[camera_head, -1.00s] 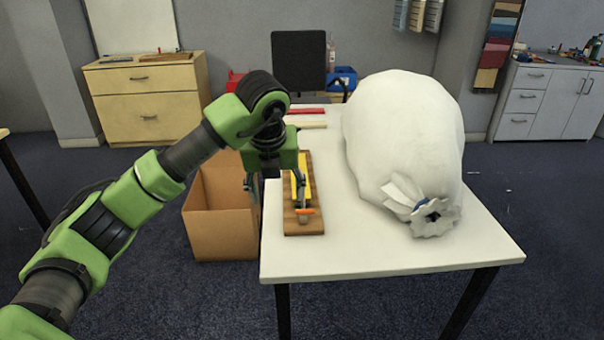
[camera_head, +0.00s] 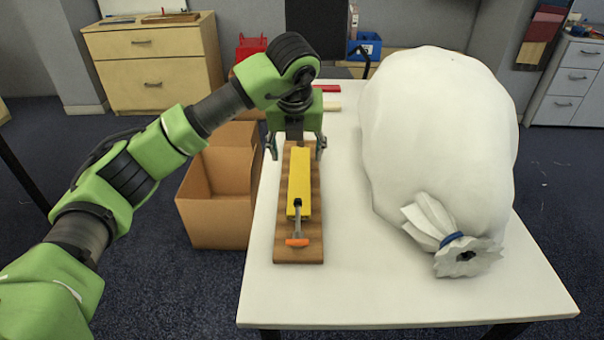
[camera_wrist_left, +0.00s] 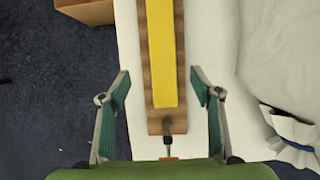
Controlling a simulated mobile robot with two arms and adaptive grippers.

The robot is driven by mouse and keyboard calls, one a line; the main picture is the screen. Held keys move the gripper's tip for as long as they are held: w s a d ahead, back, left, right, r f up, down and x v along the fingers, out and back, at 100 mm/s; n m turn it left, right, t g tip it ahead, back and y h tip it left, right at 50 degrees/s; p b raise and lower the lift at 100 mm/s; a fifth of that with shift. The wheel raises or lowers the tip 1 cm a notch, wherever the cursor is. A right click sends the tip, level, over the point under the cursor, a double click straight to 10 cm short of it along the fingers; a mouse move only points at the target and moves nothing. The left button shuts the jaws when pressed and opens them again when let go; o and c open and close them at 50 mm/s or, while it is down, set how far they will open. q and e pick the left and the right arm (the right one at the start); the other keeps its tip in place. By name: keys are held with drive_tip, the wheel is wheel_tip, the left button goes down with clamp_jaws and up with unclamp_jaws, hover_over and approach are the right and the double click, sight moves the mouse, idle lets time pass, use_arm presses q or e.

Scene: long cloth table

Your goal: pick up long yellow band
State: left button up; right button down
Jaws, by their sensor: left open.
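The long yellow band (camera_head: 300,183) lies lengthwise on a wooden board (camera_head: 284,228) near the left edge of the white table. A small metal tool with an orange handle (camera_head: 297,241) sits at the band's near end. My left gripper (camera_head: 296,152) is open over the far part of the board and hides what lies behind it. In the left wrist view the yellow band (camera_wrist_left: 161,55) runs between the open fingers of the left gripper (camera_wrist_left: 158,90), apart from both. My right gripper is not seen.
A large white sack (camera_head: 435,140) with a blue tie fills the table's right side. An open cardboard box (camera_head: 215,210) stands on the floor left of the table. Red and pale strips (camera_head: 328,105) lie farther back. The table's near part (camera_head: 400,298) is clear.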

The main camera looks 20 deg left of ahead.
use_arm(q)
hover_over(299, 181)
drive_tip(key=s, duration=0.2)
wheel_tip(299, 181, down, 5)
drive_tip(key=shift+d+f, duration=0.1)
drive_tip(key=shift+f, duration=0.1)
drive_tip(key=shift+s+d+x, duration=0.15)
drive_tip(key=shift+x, duration=1.25)
drive_tip(key=shift+s+d+x, duration=0.15)
drive_tip(key=shift+x, duration=1.2)
drive_tip(key=shift+f, duration=0.1)
drive_tip(key=c, duration=1.2)
